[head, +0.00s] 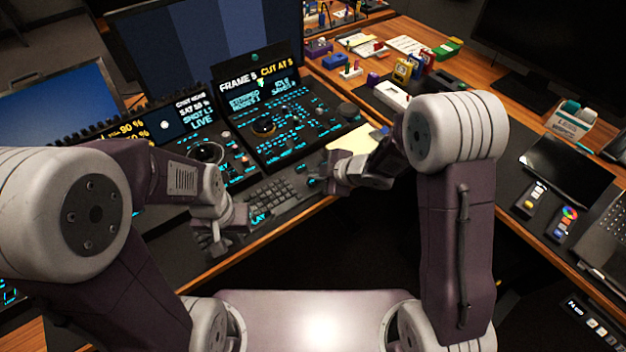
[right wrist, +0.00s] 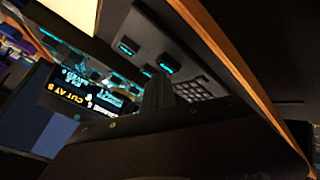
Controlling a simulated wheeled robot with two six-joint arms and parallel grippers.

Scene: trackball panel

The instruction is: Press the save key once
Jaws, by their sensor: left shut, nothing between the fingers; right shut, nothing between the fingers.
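The trackball panel (head: 290,122) stands on the desk with glowing cyan keys and a dark ball (head: 264,125). Its display (head: 258,82) reads FRAME 5 and CUT AT 5. I cannot tell which key is the save key. My right gripper (head: 317,184) is shut and empty over the panel's front right, beside a small keyboard (head: 272,198). In the right wrist view its fingers (right wrist: 158,92) are close to dark keys (right wrist: 168,63) with cyan labels too small to read; contact cannot be told. My left gripper (head: 210,250) is shut and empty at the desk's front, left of the keyboard.
A second panel with a ball (head: 205,152) stands to the left. A yellow paper (head: 362,139) lies right of the trackball panel. Small boxes and a white tray (head: 390,94) stand behind it. The wooden front edge (head: 290,222) runs below the keyboard.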

